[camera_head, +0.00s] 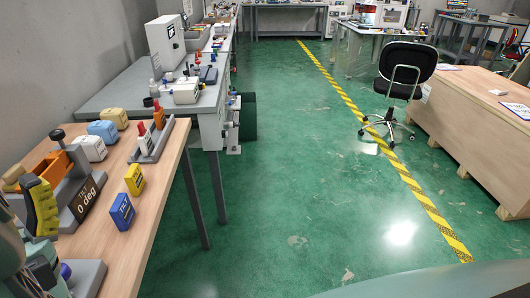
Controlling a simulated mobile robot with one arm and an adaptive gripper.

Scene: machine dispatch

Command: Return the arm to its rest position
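My gripper does not show in this view, so whether it is open or holds something cannot be seen. No part of my arm can be made out for certain. A grey-green shape at the lower left edge is cut off and unclear. The wooden workbench (150,210) stands at the left.
Behind the wooden bench is a grey bench (115,95) with a white machine (164,42). Green floor (290,180) lies open in the middle, crossed by a yellow-black line (372,133). A black chair (405,70) and a wooden crate (465,125) stand at the right.

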